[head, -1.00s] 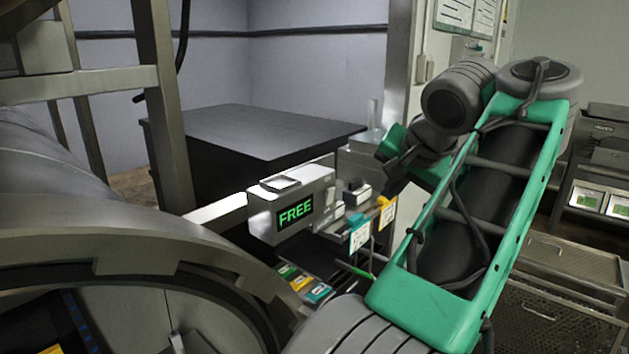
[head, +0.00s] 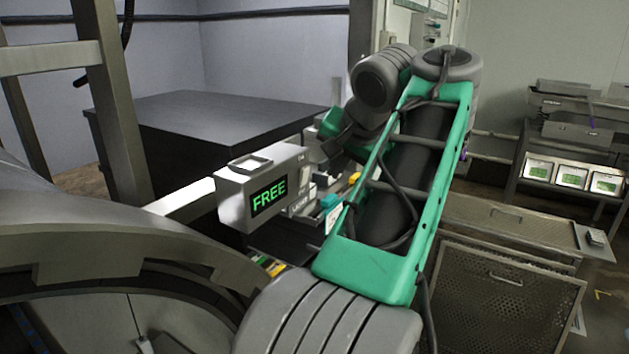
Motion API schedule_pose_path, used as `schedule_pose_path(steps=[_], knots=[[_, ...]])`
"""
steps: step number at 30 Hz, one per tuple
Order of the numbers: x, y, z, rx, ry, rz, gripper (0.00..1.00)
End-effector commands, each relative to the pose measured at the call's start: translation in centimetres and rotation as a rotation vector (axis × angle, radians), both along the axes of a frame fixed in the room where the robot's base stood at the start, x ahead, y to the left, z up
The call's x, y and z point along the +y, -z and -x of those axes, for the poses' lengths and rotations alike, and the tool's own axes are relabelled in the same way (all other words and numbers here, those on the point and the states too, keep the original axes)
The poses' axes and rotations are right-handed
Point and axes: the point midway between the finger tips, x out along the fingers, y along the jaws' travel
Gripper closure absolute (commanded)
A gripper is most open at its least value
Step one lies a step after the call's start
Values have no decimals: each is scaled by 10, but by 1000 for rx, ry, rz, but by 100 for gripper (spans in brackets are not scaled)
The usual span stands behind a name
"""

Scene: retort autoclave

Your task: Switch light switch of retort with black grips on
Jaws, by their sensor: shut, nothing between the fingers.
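A large grey metal retort (head: 150,248) with a curved rim fills the left and lower left. No black grips can be made out on it. A grey box with a lit green FREE display (head: 269,195) stands beside the rim. Small pale control units (head: 303,200) sit just behind and right of this box, partly hidden by my arm. I cannot tell which part is the light switch or its position. My gripper (head: 334,153), small and dark, is shut and empty, close to the right of the display box; whether it touches anything is unclear.
A black table (head: 205,125) stands behind the display box. Mesh baskets (head: 505,300) are at the lower right. A bench with several small lit green screens (head: 572,177) is at the far right. Floor is open between the baskets and this bench.

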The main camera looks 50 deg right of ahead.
Motion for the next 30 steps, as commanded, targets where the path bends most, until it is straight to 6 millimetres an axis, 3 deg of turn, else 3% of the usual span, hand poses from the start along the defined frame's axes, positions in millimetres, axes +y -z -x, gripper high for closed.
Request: schedule_pose_path(steps=[1, 6, 13, 30], knots=[[-3, 17, -7, 0, -4, 0, 100], [-16, 44, -27, 1, -4, 0, 100], [-13, 30, -61, 0, -6, 3, 100], [-12, 23, -72, 51, -4, 8, 100]])
